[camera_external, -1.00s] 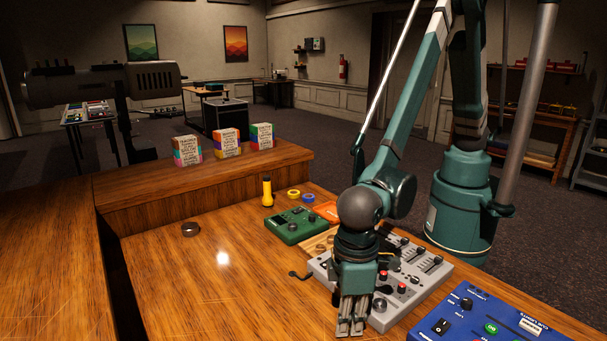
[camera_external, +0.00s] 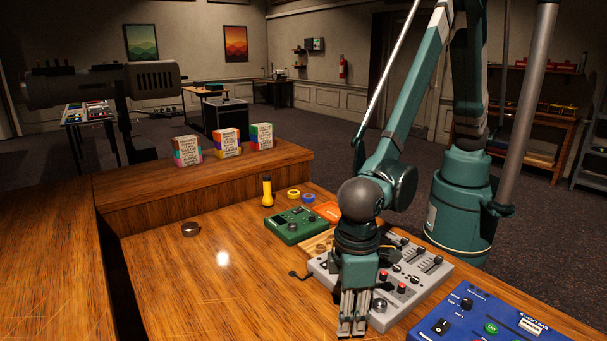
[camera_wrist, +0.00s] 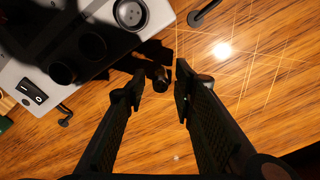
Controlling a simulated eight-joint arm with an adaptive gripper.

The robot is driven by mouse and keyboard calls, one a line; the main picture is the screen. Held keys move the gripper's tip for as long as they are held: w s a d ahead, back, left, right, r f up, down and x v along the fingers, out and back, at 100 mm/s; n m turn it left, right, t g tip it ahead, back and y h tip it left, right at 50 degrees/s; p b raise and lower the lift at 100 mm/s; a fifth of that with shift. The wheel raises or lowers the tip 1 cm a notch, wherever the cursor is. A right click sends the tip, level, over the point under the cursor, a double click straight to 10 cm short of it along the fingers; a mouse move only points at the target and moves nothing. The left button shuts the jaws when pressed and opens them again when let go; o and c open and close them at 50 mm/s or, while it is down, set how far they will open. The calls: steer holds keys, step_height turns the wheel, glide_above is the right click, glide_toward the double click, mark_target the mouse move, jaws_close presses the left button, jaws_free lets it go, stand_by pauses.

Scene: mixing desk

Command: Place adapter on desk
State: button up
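My gripper (camera_wrist: 158,90) is open in the wrist view, with a clear gap between its two fingertips. A small dark cylindrical piece (camera_wrist: 160,79), which looks like the adapter, shows in that gap, beside the mixer's edge. It appears apart from both fingers; whether it rests on the desk I cannot tell. In the external view my gripper (camera_external: 354,327) points down at the near left edge of the grey mixer (camera_external: 412,293), low over the wooden desk (camera_external: 240,300). The adapter cannot be made out there. The mixer (camera_wrist: 62,30) also fills the upper left of the wrist view.
A blue device (camera_external: 470,325) stands to the right and a green pedal (camera_external: 293,226) behind the mixer. A yellow-and-black flashlight (camera_external: 267,191) and a round metal piece (camera_external: 190,229) stand farther back. A cable end (camera_wrist: 204,14) lies near the mixer. The desk's left side is mostly clear.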

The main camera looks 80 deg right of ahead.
step_height(320, 180, up, 10)
steer(key=shift+r, duration=0.15)
stand_by(0.4)
stand_by(0.5)
stand_by(0.4)
steer(key=w+d+r+t+y, duration=0.1)
steer(key=w+d+r, duration=0.35)
steer(key=d, duration=0.75)
steer(key=w+d+r+m+t, duration=0.1)
steer(key=d+r, duration=0.7)
steer(key=d, duration=0.3)
steer(key=w+d+r+t+y, duration=0.1)
steer(key=w+d+r, duration=0.2)
steer(key=d+r, duration=0.65)
steer(key=s+d+t, duration=0.1)
steer(key=s+d, duration=0.3)
steer(key=d, duration=0.7)
steer(key=s+d+t+h, duration=0.1)
steer(key=s+d, duration=0.4)
steer(key=d, duration=0.6)
steer(key=s+d+m+t+h, duration=0.1)
steer(key=s+d, duration=0.3)
steer(key=d, duration=0.7)
steer(key=shift+s+d+f+t, duration=0.3)
steer(key=shift+s+t, duration=0.1)
steer(key=shift+t, duration=0.2)
